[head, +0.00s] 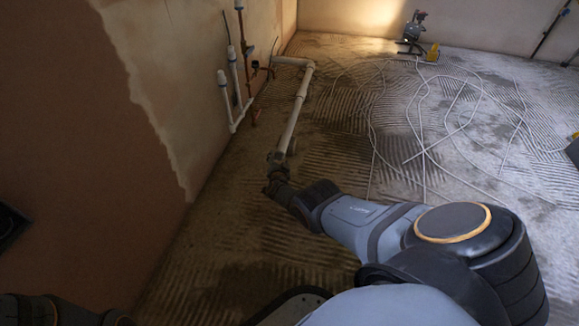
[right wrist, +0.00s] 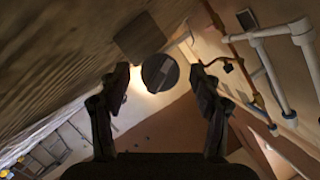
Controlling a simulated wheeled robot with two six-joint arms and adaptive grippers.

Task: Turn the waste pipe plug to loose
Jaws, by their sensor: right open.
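The waste pipe (head: 298,113) is pale and runs low over the floor from the back wall corner towards me. My right gripper (head: 276,172) is at its near end and hides that end in the head view. In the right wrist view a round dark disc, apparently the plug (right wrist: 160,73), faces me with a lighter bar across it. It sits between the two fingertips of my right gripper (right wrist: 161,82), which are open on either side, with a gap visible to each. Depth to the disc is hard to tell. My left gripper is not recognisable; only dark arm parts show at bottom left.
Upright white and copper pipes (head: 233,90) stand along the left wall, close to the waste pipe. Loose pale cables (head: 425,140) lie over the ridged floor to the right. A small machine (head: 415,27) stands at the back wall. Ridged floor in front is clear.

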